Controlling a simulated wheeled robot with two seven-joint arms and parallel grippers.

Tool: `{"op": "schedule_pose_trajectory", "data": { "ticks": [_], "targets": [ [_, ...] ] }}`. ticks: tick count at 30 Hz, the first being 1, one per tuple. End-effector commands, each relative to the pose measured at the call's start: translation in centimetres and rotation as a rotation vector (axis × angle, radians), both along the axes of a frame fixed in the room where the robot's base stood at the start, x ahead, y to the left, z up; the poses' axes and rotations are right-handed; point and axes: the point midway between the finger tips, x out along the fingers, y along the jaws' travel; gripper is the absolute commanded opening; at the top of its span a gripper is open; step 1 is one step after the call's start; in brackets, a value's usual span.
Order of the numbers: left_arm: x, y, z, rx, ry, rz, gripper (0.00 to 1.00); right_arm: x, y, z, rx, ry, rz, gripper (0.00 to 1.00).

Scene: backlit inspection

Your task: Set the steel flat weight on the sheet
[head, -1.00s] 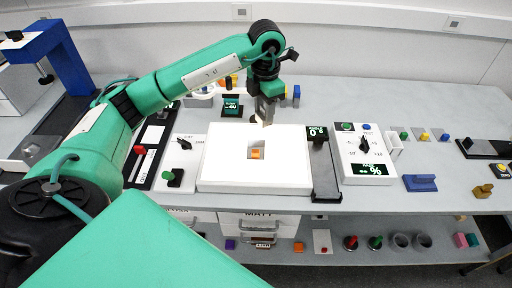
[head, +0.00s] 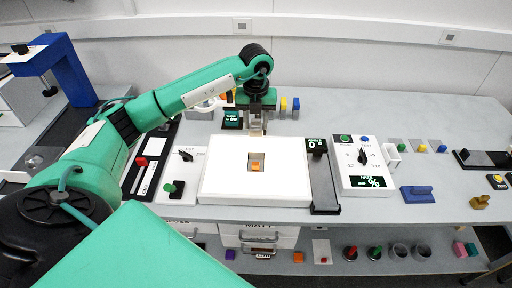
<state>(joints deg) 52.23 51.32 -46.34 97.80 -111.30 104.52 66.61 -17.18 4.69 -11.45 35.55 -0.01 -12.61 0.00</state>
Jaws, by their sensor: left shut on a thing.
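My left gripper (head: 257,130) points down at the back edge of the white light panel (head: 224,186). It is shut on a small pale grey piece, which looks like the steel flat weight; the fingers hide most of it. The panel's top has a small grey square (head: 255,156) in its middle, which may be the sheet. An orange block (head: 257,167) shows on the front part of that square. The held piece is behind the square and apart from it. My right gripper is not in view.
A black slide with a display (head: 324,185) stands right of the panel, beside a white dial box (head: 362,165). A switch box (head: 182,175) stands on the left. Blue and yellow blocks (head: 295,104) stand behind.

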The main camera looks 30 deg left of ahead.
Motion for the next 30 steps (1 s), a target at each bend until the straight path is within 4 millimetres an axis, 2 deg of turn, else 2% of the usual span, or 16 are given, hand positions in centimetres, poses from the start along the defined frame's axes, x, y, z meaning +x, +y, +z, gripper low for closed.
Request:
{"op": "schedule_pose_trajectory", "data": {
  "ticks": [1, 6, 9, 17, 24, 30],
  "targets": [
    [-0.2, 0.0, -1.1, 0.0, 0.006, -0.001, 0.08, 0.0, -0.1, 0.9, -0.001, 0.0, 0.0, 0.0],
    [-0.1, 0.0, -5.2, 0.0, 0.004, -0.001, 0.08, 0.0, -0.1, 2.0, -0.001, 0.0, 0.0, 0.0],
    [0.0, 0.0, -6.8, 0.0, 0.0, -0.002, 0.08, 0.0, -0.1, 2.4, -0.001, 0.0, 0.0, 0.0],
    [0.0, 0.0, -8.9, 0.0, 0.0, -0.001, 0.08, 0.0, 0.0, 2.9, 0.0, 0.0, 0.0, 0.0],
    [0.0, 0.0, -12.1, -0.001, -0.001, -0.002, 0.08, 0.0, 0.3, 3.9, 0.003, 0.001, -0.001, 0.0],
    [0.0, 0.0, -12.3, -0.001, -0.003, -0.002, 0.08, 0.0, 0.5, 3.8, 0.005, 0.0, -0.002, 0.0]
  ]
}}
